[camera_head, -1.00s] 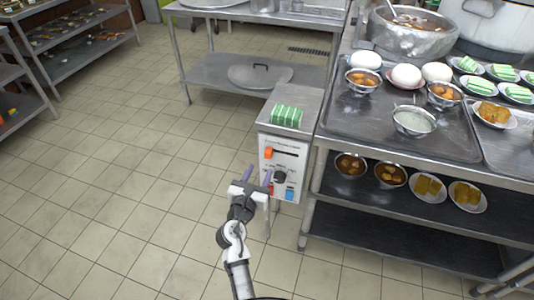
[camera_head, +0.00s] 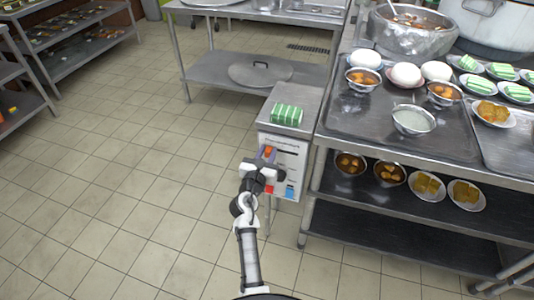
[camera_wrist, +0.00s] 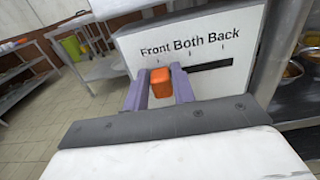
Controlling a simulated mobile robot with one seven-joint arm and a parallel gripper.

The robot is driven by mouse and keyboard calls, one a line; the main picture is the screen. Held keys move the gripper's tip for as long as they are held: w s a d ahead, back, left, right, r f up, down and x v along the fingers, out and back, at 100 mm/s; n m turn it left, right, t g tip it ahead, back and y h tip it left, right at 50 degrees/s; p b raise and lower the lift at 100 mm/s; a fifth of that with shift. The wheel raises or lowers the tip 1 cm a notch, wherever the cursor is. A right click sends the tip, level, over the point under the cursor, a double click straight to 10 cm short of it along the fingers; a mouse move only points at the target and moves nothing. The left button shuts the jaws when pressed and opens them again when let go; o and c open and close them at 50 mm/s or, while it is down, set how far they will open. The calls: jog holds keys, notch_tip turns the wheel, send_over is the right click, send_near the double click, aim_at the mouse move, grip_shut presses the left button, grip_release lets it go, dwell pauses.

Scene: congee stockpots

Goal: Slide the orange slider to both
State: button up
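The orange slider (camera_wrist: 161,83) sits on the white front panel of a control box (camera_wrist: 215,50). In the wrist view it is below the word Front, at the left end of a dark horizontal slot (camera_wrist: 212,66). The words Both and Back stand to its right. My gripper (camera_wrist: 160,80) has its two purple fingers on either side of the slider, close against it, and looks shut on it. In the head view the slider (camera_head: 269,151) shows small at the panel, partly hidden by my gripper (camera_head: 267,153).
A dark knob and red and blue parts are lower on the panel. Green-striped pieces (camera_head: 286,115) lie on top of the box. A steel counter (camera_head: 345,122) with bowls stands close on the right. The tiled floor (camera_head: 140,185) on the left is clear.

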aim_at(282, 149)
grip_shut()
jog(key=d+p, duration=0.1)
jog(key=s+d+p, duration=0.1)
jog(key=d, duration=0.1)
jog(key=shift+d+r, duration=0.15)
jog(key=shift+s+d, duration=0.1)
jog(key=shift+d, duration=0.15)
jog(key=shift+o, duration=2.3)
grip_release()
jog(key=shift+s, duration=0.1)
